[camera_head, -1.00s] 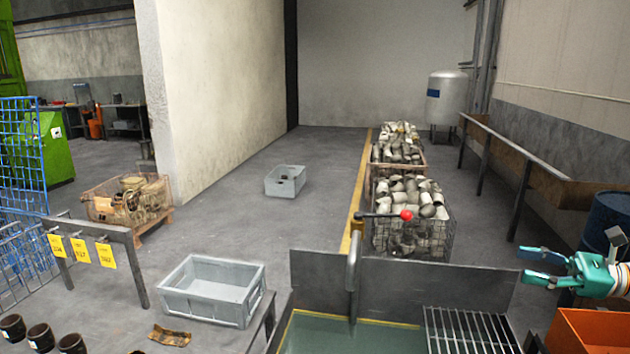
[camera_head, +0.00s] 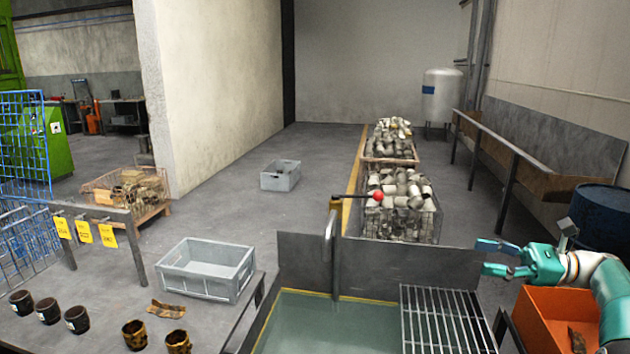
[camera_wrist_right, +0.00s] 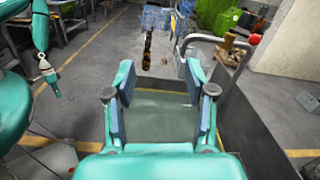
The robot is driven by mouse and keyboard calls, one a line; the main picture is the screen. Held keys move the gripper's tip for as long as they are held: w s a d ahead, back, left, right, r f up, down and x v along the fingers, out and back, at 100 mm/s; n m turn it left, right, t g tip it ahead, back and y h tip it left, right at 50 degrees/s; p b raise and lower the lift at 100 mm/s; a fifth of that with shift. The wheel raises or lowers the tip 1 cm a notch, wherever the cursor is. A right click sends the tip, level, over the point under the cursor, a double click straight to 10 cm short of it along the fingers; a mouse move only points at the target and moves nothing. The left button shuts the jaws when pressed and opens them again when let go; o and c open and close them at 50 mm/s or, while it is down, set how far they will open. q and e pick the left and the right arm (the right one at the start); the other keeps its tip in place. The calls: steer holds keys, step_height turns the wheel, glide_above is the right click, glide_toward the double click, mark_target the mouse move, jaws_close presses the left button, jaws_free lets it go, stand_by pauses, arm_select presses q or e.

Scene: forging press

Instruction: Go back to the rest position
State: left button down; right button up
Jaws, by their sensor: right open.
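My right gripper (camera_head: 484,256) is in the head view at the right, pointing left over the right side of the metal grate, with its fingers apart and nothing between them. In the right wrist view the same gripper (camera_wrist_right: 160,100) shows its two fingers spread wide and empty above the water tank. My left gripper does not show in the head view. Teal parts of my own body hang at the left of the right wrist view, and a slim end there may be my left gripper, too small to tell open from shut.
A water tank (camera_head: 325,328) with a metal grate (camera_head: 447,318) stands in front. An orange bin (camera_head: 535,318) is below my right arm, near a blue drum (camera_head: 600,212). A grey crate (camera_head: 208,283), several dark cups (camera_head: 48,310) and a red-knobbed lever (camera_head: 378,196) are left of the gripper.

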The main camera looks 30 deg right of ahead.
steer(key=w+a+f+g+y, duration=0.1)
steer(key=w+a+f+g, duration=0.2)
steer(key=a+f, duration=0.55)
steer(key=w+a+f+g, duration=0.3)
steer(key=a+f, duration=0.2)
steer(key=a, duration=0.7)
steer(key=w+a+f+g+y, duration=0.1)
steer(key=w+a+f+g, duration=0.25)
steer(key=a+f, duration=0.5)
steer(key=s+a+f+n+g+h, duration=0.5)
steer(key=s+a+f+n+g, duration=0.1)
steer(key=s+a+f, duration=0.85)
steer(key=s+f+n+t+h, duration=0.1)
steer(key=s+f+n+h, duration=0.6)
steer(key=s+f+n, duration=0.5)
steer(key=w+n+t, duration=0.2)
steer(key=w, duration=0.1)
steer(key=w+d+n+t, duration=0.1)
steer(key=shift+w+f+t+h, duration=0.15)
steer(key=shift+f+t+h, duration=0.05)
steer(key=shift+t+h, duration=0.15)
